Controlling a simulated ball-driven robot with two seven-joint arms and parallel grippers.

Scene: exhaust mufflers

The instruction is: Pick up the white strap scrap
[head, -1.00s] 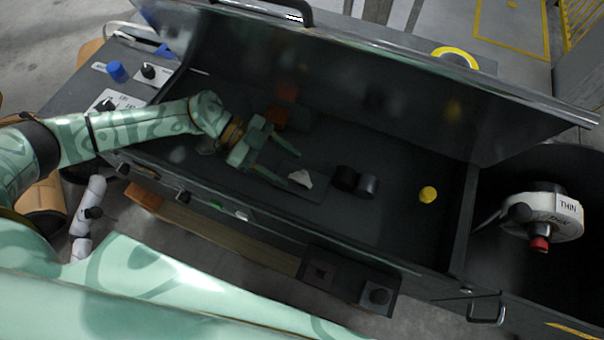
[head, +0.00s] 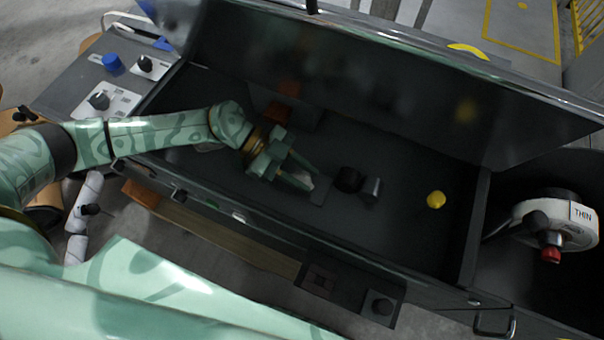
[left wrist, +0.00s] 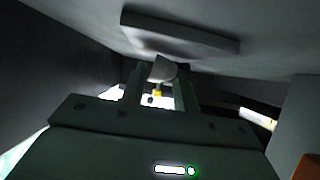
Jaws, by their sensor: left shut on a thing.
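The white strap scrap (head: 306,181) is a small pale piece inside the dark open bin, partly hidden by the fingers in the head view. My left gripper (head: 312,179) is shut on it, with one finger on each side. In the left wrist view the white scrap (left wrist: 162,69) shows between the two fingers (left wrist: 161,86). A flat dark pad (head: 333,191) lies by the fingertips. I cannot tell whether the scrap is clear of the surface. My right gripper is not in view.
A black cylinder (head: 348,179) and a grey one (head: 371,188) stand just right of the fingertips. A yellow piece (head: 436,199) lies farther right. The bin's raised lid (head: 400,80) and front wall enclose the space.

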